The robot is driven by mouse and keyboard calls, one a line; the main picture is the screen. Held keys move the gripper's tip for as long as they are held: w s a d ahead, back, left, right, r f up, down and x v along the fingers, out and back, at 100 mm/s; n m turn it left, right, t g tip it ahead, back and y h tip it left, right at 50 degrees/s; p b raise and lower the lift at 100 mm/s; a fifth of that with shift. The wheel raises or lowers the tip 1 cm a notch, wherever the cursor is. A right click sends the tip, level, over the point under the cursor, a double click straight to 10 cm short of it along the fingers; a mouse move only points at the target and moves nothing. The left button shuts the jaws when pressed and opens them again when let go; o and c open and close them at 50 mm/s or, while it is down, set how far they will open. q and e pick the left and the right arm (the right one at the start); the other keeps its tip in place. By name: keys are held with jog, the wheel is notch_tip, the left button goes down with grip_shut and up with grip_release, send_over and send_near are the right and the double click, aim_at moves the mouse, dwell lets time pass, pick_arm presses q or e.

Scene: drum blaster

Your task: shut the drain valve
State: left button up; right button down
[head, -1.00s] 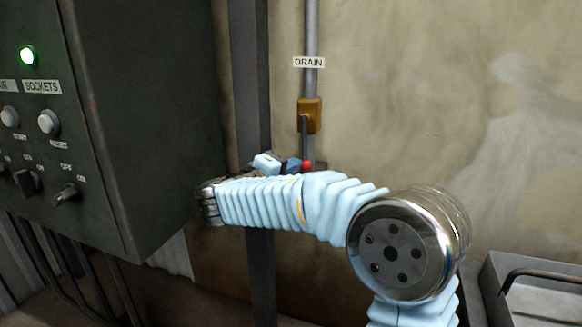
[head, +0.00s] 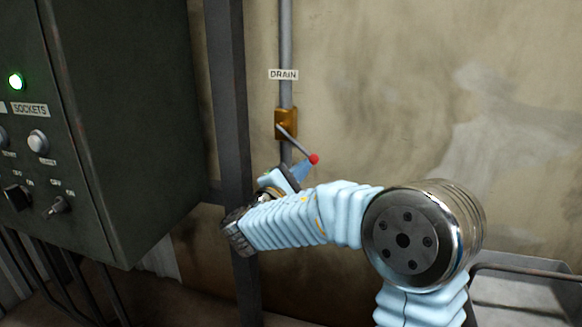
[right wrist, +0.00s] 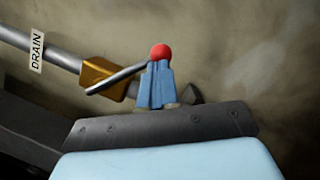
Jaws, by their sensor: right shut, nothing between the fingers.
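The drain valve is a brass-coloured body (head: 286,123) on a grey vertical pipe, under a DRAIN label (head: 283,74). Its thin grey lever (head: 297,143) slants down to the right and ends in a red knob (head: 314,159). The valve body (right wrist: 104,77) and red knob (right wrist: 160,51) also show in the right wrist view. My right gripper (head: 305,168) is shut and empty, with its blue fingertips (right wrist: 156,80) right at the knob. They look close to or touching it; I cannot tell which. My left gripper is not in view.
A dark control cabinet (head: 110,130) with a lit green lamp (head: 16,81) and switches stands at the left. A dark upright post (head: 229,140) is just left of the pipe. A grey metal tray (head: 520,295) is at lower right. The wall right of the valve is clear.

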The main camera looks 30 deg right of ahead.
aim_at(313, 158)
jog(key=r+n+p, duration=0.1)
jog(key=s+d+r+n+t+p, duration=0.1)
jog(key=n, duration=0.1)
jog(key=s+r+n+t+p, duration=0.1)
jog(key=n, duration=0.1)
jog(key=shift+d+r, duration=0.1)
jog(key=shift+d, duration=0.3)
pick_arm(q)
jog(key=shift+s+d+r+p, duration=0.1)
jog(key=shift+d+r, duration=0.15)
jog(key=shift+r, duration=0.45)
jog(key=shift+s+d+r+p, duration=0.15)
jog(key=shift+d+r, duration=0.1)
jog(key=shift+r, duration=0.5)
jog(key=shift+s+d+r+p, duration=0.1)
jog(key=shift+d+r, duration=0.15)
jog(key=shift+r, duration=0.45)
pick_arm(e)
jog(key=shift+s+d+r, duration=0.15)
jog(key=shift+r, duration=0.35)
jog(key=shift+s+d+r, duration=0.1)
jog(key=shift+s+r, duration=0.05)
jog(key=shift+r, duration=0.45)
